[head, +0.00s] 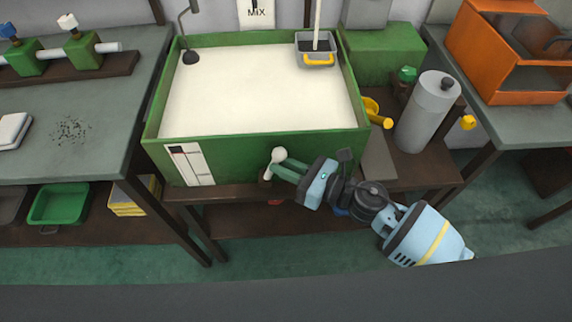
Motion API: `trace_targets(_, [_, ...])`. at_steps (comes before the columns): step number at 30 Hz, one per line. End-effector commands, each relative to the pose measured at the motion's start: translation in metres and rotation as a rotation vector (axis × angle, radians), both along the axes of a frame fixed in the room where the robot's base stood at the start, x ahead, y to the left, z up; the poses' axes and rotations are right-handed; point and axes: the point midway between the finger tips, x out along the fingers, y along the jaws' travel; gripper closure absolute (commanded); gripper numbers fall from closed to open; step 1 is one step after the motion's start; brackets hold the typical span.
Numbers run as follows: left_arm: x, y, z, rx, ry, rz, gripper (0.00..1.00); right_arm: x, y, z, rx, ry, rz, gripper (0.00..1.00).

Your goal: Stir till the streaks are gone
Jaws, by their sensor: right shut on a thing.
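A green-walled tank (258,150) stands on a dark bench and holds a smooth cream-white surface (260,90); I see no streaks in it from here. My right gripper (273,168) is at the tank's front wall, low and right of its middle, shut on a small pale-knobbed handle (278,155). The gripper hides most of that handle, so I cannot tell what it joins. A pale rod (317,22) stands in a grey tub (316,61) with a yellow handle at the tank's back right corner. My left gripper is not in view.
A MIX sign (256,13) hangs behind. Right of the tank are a grey cylinder (428,112) and a yellow fitting (380,115). The left bench (100,135) has bare room.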

Motion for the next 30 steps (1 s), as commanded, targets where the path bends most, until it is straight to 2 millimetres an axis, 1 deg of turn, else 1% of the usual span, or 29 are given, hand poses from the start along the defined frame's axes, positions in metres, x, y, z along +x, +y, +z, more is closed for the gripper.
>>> trace_targets(1, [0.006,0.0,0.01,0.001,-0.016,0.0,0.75,0.0,0.001,0.006,-0.016,-0.004,0.002,1.0])
trace_targets(4, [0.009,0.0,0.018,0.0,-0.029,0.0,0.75,0.0,0.003,0.007,-0.042,-0.006,0.002,1.0])
trace_targets(13, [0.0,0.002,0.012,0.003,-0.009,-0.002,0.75,-0.001,0.003,0.002,-0.047,0.0,0.001,1.0])
trace_targets(14, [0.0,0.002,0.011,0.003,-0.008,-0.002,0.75,-0.001,0.003,0.002,-0.047,0.0,0.001,0.81])
trace_targets(15, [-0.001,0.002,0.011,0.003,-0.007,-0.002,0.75,-0.001,0.003,0.002,-0.047,0.0,0.001,0.76])
trace_targets(16, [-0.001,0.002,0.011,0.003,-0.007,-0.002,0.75,-0.001,0.003,0.002,-0.047,0.0,0.001,0.75])
trace_targets(25, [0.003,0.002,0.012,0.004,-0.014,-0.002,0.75,-0.002,0.001,0.002,-0.047,0.0,0.0,0.75])
trace_targets(28, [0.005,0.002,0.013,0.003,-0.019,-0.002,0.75,-0.007,-0.007,0.001,-0.047,0.002,0.0,0.75])
trace_targets(30, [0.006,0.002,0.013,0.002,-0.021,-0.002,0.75,-0.012,-0.016,0.001,-0.048,0.002,0.0,0.75])
